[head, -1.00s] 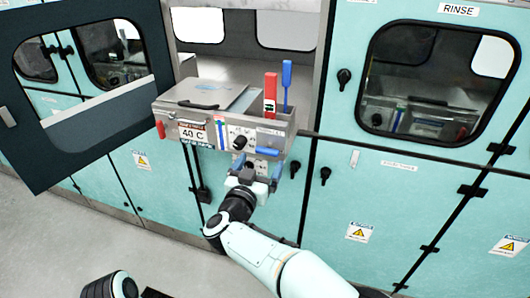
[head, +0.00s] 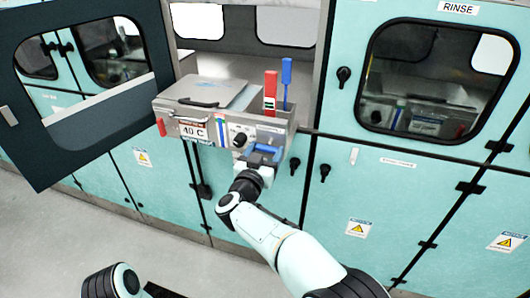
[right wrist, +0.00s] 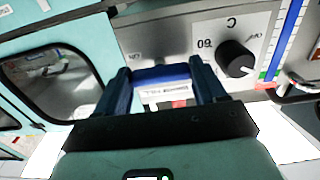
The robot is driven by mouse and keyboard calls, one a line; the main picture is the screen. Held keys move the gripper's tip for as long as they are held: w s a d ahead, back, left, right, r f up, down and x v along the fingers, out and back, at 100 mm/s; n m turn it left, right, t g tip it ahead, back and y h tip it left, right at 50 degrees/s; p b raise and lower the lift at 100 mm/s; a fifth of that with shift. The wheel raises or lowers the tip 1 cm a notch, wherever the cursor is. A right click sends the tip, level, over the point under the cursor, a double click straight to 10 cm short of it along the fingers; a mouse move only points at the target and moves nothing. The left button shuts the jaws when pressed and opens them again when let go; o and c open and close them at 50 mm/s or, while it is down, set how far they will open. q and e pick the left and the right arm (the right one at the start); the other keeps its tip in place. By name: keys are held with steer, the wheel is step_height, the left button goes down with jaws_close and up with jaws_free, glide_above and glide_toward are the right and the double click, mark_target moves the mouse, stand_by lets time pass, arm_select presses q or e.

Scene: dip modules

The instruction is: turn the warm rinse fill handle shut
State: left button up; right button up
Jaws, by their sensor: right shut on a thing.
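A steel rinse module (head: 215,120) with a 40 C display stands out from the cabinet opening. A blue handle (head: 266,149) is on its front panel at the right; I take it to be the fill handle. My right gripper (head: 262,160) is shut on this blue handle from the front. In the right wrist view the blue handle (right wrist: 162,73) lies crosswise between the two dark blue fingers, with a small label below it. The valve behind it is mostly hidden. My left gripper is out of view; only part of my left arm shows at bottom left.
A black dial (head: 240,140) is just left of the handle; it also shows in the right wrist view (right wrist: 236,58). A red handle (head: 161,128) is on the module's left end. Red and blue uprights (head: 270,90) stand on top. An open dark door (head: 60,150) is at left.

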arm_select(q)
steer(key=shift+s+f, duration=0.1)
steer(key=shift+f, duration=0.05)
arm_select(e)
steer(key=shift+m, duration=0.4)
steer(key=m+b, duration=0.2)
steer(key=m, duration=0.2)
steer(key=shift+f+m, duration=0.1)
steer(key=shift+m, duration=0.2)
steer(key=m+b, duration=0.2)
steer(key=m, duration=0.3)
steer(key=shift+b, duration=0.4)
steer(key=m+b, duration=0.2)
steer(key=m, duration=0.2)
steer(key=shift+m, duration=0.3)
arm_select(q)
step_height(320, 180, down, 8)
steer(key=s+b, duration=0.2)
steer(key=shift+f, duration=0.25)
arm_select(e)
steer(key=shift+m, duration=1.5)
steer(key=o, duration=1)
steer(key=shift+o, duration=0.2)
